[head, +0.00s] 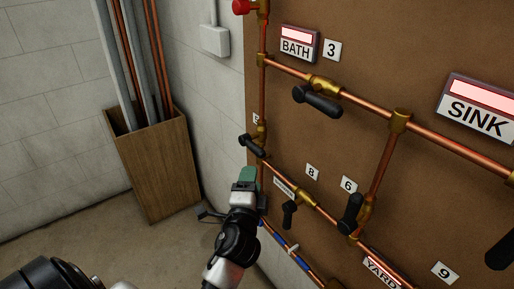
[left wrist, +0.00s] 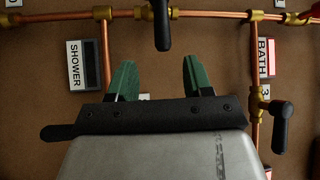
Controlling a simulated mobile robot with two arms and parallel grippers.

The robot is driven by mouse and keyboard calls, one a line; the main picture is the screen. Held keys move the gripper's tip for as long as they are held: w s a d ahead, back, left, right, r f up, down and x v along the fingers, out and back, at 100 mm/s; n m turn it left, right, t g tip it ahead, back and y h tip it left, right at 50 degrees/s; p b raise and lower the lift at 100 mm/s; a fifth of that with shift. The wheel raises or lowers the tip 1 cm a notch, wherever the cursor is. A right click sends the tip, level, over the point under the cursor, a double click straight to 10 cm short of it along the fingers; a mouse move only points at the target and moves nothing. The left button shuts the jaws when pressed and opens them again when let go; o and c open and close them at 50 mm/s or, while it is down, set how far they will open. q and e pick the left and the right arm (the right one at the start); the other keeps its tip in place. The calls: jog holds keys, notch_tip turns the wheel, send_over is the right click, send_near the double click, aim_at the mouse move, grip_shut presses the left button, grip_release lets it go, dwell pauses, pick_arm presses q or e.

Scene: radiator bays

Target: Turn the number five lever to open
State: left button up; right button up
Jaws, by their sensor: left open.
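A black lever (head: 252,145) sits on a brass valve on the board's left upright pipe. A small tag (head: 256,118) just above it is partly hidden by the pipe and looks like a 5. The lever also shows at the top of the left wrist view (left wrist: 162,25), lying across its pipe. My left gripper (head: 247,175), with green fingertips, is just below the lever in the head view. In the left wrist view its fingers (left wrist: 153,80) are apart with nothing between them, and the lever is beyond their tips. My right gripper is not in view.
Other levers are near: one by tag 3 (head: 318,100), one below tag 8 (head: 289,214), one by tag 6 (head: 350,213). Copper pipes (head: 450,145) cross the board. A wooden bin (head: 155,165) of pipes stands left, with bare floor in front.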

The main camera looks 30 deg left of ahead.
aim_at(257, 150)
pick_arm(q)
jog(key=p+x, duration=0.2)
jog(key=x, duration=0.8)
jog(key=shift+w+a+r, duration=0.2)
jog(key=shift+w, duration=0.15)
jog(key=shift+c, duration=0.3)
grip_shut()
